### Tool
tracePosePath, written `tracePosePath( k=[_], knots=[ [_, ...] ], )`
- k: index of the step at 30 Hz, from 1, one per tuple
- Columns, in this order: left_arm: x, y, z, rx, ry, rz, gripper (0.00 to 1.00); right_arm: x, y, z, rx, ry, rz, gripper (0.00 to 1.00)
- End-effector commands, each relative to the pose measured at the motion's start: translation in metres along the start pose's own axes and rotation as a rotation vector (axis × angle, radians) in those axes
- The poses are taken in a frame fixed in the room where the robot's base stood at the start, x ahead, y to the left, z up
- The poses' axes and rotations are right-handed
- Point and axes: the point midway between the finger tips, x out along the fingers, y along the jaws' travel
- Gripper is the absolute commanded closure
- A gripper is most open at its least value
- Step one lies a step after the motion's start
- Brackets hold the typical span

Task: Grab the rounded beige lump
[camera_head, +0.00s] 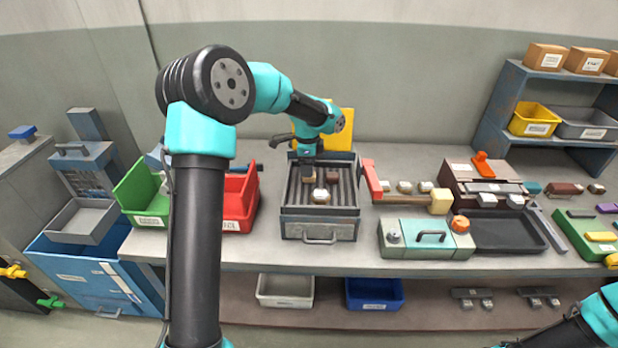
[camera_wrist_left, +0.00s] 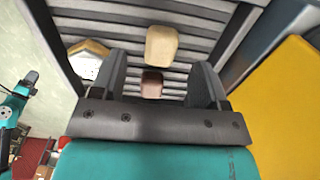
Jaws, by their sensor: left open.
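The rounded beige lump (camera_wrist_left: 162,42) lies on the slatted rack of the grey heater tray (camera_head: 289,222). In the left wrist view it shows just past the finger ends, between their lines, and nothing grips it. In the head view the beige lump (camera_head: 308,179) is partly hidden under my left gripper (camera_head: 308,163). My left gripper (camera_wrist_left: 158,80) is open, pointing down over the rack. A brown lump (camera_wrist_left: 152,84) shows between its fingers, and a pale, angular piece (camera_wrist_left: 88,60) lies to the left. My right gripper is out of view; only part of the right arm shows.
A red bin (camera_head: 236,205) and a green bin (camera_head: 143,190) stand left of the tray.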

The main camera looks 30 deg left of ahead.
Motion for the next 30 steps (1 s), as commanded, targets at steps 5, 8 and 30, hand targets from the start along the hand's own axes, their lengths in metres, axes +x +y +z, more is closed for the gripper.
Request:
tracePosePath(
  k=[5, 8, 30],
  knots=[
    [0.025, -0.001, -0.005, 0.0, -0.001, 0.004, 0.32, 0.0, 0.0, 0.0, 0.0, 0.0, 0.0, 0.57],
    [0.037, -0.001, -0.004, -0.001, 0.0, 0.002, 0.32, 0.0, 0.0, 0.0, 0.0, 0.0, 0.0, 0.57],
    [0.045, -0.002, -0.005, 0.0, 0.002, -0.001, 0.45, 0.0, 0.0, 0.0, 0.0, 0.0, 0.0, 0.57]
  ],
)
